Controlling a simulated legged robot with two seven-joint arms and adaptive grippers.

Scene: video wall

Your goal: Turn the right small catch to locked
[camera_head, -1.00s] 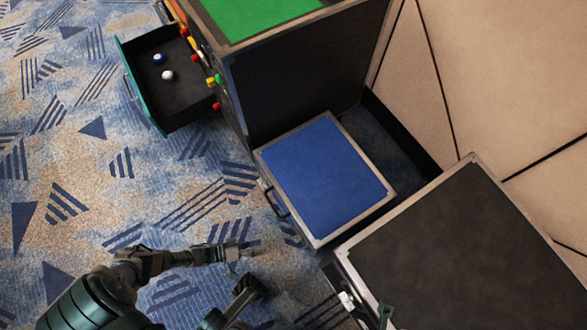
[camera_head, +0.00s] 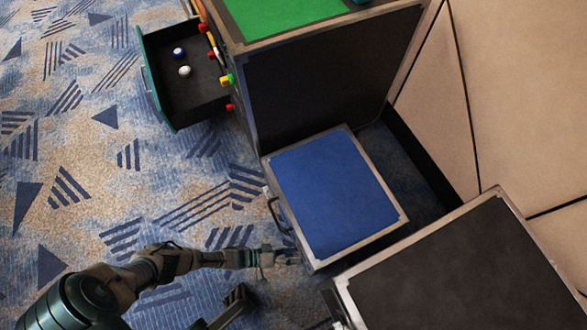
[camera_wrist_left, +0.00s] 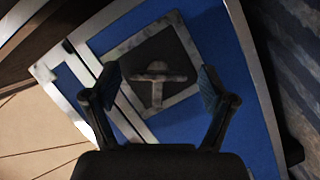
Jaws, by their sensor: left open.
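The blue-topped case (camera_head: 335,190) stands on the floor, with a black handle (camera_head: 279,215) on its left side. My left gripper (camera_head: 285,257) is beside that side, near the case's lower corner. In the left wrist view a small catch (camera_wrist_left: 157,78) with a T-shaped grey turn piece sits on a dark square plate with a grey border. My left gripper also shows there (camera_wrist_left: 157,88), open, one finger on each side of the catch. I cannot tell whether the fingers touch it. The catch is not distinct in the head view. My right gripper does not show.
A black-topped case (camera_head: 470,270) stands close at the lower right. A dark cabinet (camera_head: 320,90) with a green top is behind, its drawer (camera_head: 185,80) open with two balls inside. Patterned carpet lies clear at left.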

